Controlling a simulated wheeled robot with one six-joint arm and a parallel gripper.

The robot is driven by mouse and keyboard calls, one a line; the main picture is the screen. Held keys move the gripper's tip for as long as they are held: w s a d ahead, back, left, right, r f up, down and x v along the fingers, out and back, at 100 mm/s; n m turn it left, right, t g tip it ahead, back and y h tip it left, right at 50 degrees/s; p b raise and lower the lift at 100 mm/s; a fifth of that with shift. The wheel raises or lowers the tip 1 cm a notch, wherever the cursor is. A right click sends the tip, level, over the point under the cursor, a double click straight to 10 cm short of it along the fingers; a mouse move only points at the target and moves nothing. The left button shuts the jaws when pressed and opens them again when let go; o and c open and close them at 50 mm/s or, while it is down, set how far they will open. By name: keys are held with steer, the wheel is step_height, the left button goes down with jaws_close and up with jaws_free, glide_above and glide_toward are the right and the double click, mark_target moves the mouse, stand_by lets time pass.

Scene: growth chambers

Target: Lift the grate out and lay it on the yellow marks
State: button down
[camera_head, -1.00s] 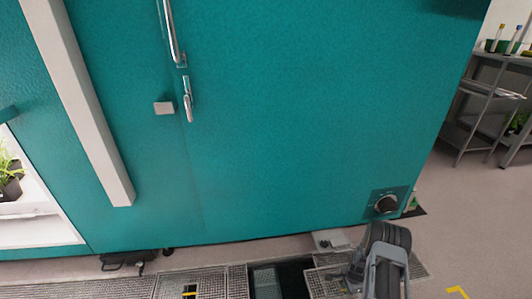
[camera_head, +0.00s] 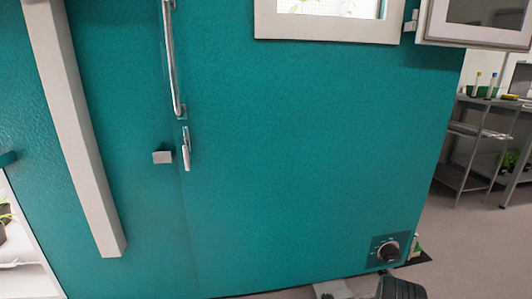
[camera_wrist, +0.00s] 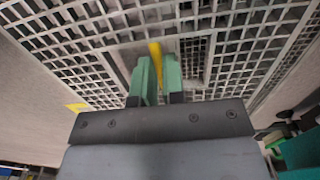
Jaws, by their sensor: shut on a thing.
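The grate (camera_wrist: 95,30), a grey metal mesh, fills the upper part of the wrist view. My gripper (camera_wrist: 158,62) has green fingers, shut on the grate at a narrow yellow strip (camera_wrist: 156,55) near a solid patch in the mesh. How high the grate is above the floor is hard to tell. A piece of yellow marking (camera_wrist: 75,107) shows on the floor at the left of the wrist view. The gripper and grate are out of the head view, where only part of my arm shows at the bottom.
A teal chamber wall (camera_head: 290,160) with a door handle (camera_head: 172,60) and a round dial (camera_head: 388,251) fills the head view. A grey shelf rack (camera_head: 465,155) stands at right, with clear floor (camera_head: 465,240) before it. A blurred green object (camera_wrist: 300,150) is at lower right of the wrist view.

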steer(key=s+d+r, duration=0.1)
steer(key=s+d, duration=0.2)
steer(key=d, duration=0.6)
steer(key=s+d+r, duration=0.1)
steer(key=s+d, duration=0.2)
steer(key=d, duration=0.7)
steer(key=s+d+r, duration=0.1)
steer(key=s+d, duration=0.2)
steer(key=d, duration=0.6)
steer(key=shift+d, duration=0.2)
steer(key=shift+w, duration=0.1)
stand_by(0.4)
